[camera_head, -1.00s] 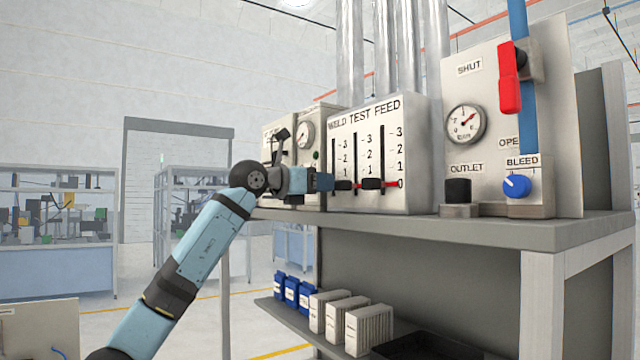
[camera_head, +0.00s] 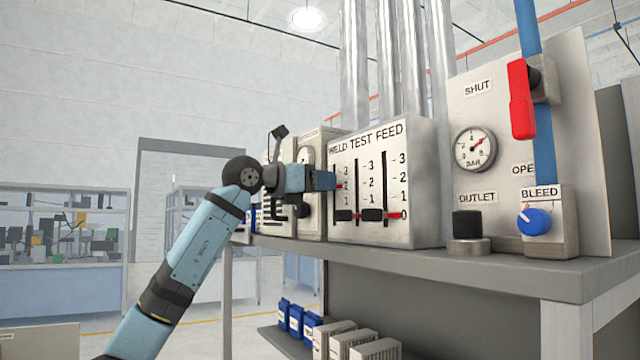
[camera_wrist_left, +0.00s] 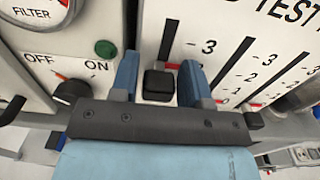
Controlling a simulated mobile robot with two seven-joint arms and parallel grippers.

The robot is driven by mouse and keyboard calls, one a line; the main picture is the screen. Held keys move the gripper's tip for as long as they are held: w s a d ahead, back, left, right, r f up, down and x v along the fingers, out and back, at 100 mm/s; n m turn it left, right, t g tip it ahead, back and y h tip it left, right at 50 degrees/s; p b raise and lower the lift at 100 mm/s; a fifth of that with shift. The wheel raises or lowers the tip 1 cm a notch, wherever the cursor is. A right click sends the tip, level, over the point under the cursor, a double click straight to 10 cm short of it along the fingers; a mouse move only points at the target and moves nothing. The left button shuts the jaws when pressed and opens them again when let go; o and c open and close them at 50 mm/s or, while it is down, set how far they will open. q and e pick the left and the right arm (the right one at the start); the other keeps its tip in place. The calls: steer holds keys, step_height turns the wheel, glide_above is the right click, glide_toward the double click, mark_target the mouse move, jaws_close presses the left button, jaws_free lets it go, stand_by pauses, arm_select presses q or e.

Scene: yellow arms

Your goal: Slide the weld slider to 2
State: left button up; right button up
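The panel (camera_head: 422,180) has three vertical slots under WELD, TEST and FEED. The leftmost is the weld slot, and its slider knob (camera_wrist_left: 158,86) is a black block with a red pointer (camera_wrist_left: 172,66). In the head view the pointer (camera_head: 338,187) is at about the 2 mark, while my gripper hides the knob. My left gripper (camera_head: 325,181) is at this slot. In the left wrist view, its blue fingers (camera_wrist_left: 159,76) stand either side of the knob with narrow gaps, so it looks open around it. The test (camera_head: 345,215) and feed (camera_head: 372,215) knobs are at the bottom, by 0. My right gripper is not in view.
A green button (camera_wrist_left: 106,48) and an OFF/ON switch (camera_wrist_left: 72,92) are left of the fingers. Right of the panel are a gauge (camera_head: 475,149), a blue bleed knob (camera_head: 534,221) and a red lever (camera_head: 521,100). The grey bench top (camera_head: 440,268) runs below.

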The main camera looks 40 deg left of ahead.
arm_select(q)
steer(key=shift+s, duration=0.1)
steer(key=shift+s+a+f+b, duration=0.1)
steer(key=shift+s+a+b, duration=0.1)
steer(key=shift+s+b, duration=0.15)
steer(key=b+v, duration=0.4)
steer(key=v, duration=0.9)
steer(key=shift+w, duration=0.1)
